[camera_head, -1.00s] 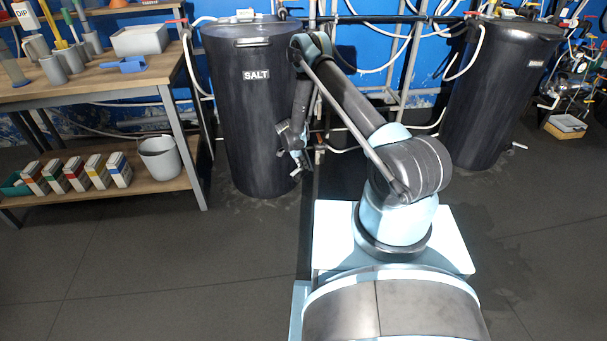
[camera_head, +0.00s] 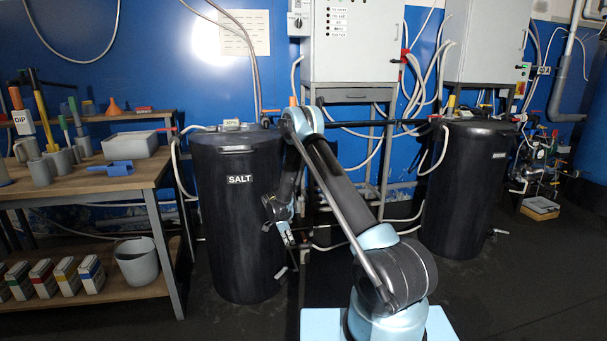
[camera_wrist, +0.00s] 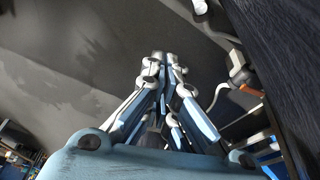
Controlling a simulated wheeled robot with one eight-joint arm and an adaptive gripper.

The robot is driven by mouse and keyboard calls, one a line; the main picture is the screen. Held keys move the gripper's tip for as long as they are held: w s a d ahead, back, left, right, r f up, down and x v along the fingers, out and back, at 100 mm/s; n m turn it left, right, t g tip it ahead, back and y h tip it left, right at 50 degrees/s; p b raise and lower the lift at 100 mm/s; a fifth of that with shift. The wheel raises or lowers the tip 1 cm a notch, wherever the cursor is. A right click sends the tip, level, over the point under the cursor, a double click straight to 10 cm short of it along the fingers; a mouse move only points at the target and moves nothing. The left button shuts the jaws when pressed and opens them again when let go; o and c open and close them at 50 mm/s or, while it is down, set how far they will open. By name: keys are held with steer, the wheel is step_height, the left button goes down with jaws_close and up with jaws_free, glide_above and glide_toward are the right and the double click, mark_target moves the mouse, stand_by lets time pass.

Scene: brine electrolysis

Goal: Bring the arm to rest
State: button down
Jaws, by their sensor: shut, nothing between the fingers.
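My arm is folded, with its upper link rising from my base and its forearm hanging down in the head view. My gripper (camera_head: 289,257) points down beside the right side of the black SALT tank (camera_head: 238,215), and the head view does not show whether they touch. In the wrist view my gripper (camera_wrist: 166,62) has its fingertips together, with nothing between them, above the grey floor (camera_wrist: 75,60). The dark tank wall (camera_wrist: 280,60) rises close on the right of the wrist view.
A workbench (camera_head: 150,182) with cups, a tray and a lower shelf of boxes stands left. A second black tank (camera_head: 465,190) stands right. Pipes and hoses run between the tanks.

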steer(key=s+d+r+n+y, duration=0.15)
steer(key=d+r, duration=0.25)
steer(key=r, duration=0.6)
steer(key=s+d+r+n+h, duration=0.15)
steer(key=d+r, duration=0.25)
steer(key=r, duration=0.6)
steer(key=s+d+r+n+y, duration=0.1)
steer(key=s+d+r+n, duration=0.1)
steer(key=s+d+r, duration=0.45)
steer(key=s+d+r+n+y, duration=0.1)
steer(key=s+d+r+n, duration=0.15)
steer(key=s+r, duration=0.55)
steer(key=s+d+r+n, duration=0.2)
steer(key=s+d+r, duration=0.15)
steer(key=s, duration=0.45)
steer(key=s+d+r+n, duration=0.15)
steer(key=s+d, duration=0.25)
steer(key=s, duration=0.5)
steer(key=s+d+f+n, duration=0.1)
steer(key=s+f, duration=0.1)
steer(key=s, duration=0.5)
steer(key=s+d+f+n+t+y, duration=0.1)
steer(key=s+f+n, duration=0.1)
steer(key=s, duration=0.6)
steer(key=shift+f, duration=0.8)
